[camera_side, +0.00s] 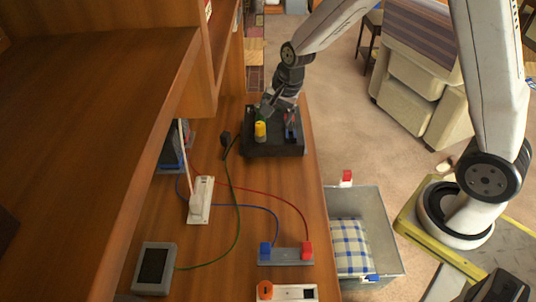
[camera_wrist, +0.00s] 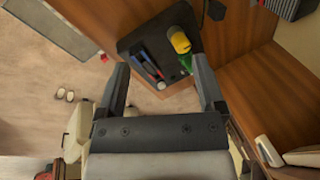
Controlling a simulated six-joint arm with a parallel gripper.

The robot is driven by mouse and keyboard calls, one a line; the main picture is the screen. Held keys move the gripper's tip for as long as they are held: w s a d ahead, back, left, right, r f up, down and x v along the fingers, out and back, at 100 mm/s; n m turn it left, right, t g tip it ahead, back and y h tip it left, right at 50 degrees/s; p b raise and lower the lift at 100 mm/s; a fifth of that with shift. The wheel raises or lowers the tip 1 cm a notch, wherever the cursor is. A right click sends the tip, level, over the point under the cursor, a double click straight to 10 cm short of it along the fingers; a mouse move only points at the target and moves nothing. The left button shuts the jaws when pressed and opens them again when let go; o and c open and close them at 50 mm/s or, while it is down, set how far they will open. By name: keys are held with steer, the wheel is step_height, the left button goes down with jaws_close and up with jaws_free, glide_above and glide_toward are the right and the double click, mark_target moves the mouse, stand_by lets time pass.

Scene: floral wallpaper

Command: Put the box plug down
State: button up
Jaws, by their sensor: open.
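My gripper (camera_side: 268,106) is over the black box (camera_side: 272,149) at the far end of the wooden counter. In the wrist view its two fingers (camera_wrist: 160,64) are spread apart, with nothing held between them. A green cable runs from the grey box with a dark screen (camera_side: 153,266) up to a small black plug-like piece (camera_side: 225,139), left of the black box. I cannot tell for certain that this is the box plug. The black box bears a yellow piece (camera_side: 260,130), a green piece beside it, and red and blue handled items (camera_wrist: 150,66).
Those cables lead to a red block (camera_side: 307,250) and a blue block (camera_side: 265,249) on a grey base. A grey bin (camera_side: 378,207) stands right of the counter. Wooden shelving (camera_side: 120,110) walls the left.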

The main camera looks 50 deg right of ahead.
steer(key=s+r+n, duration=0.1)
steer(key=s+n, duration=1.1)
steer(key=s, duration=0.4)
steer(key=shift+r+n+g+h, duration=0.3)
steer(key=shift+r+n, duration=0.1)
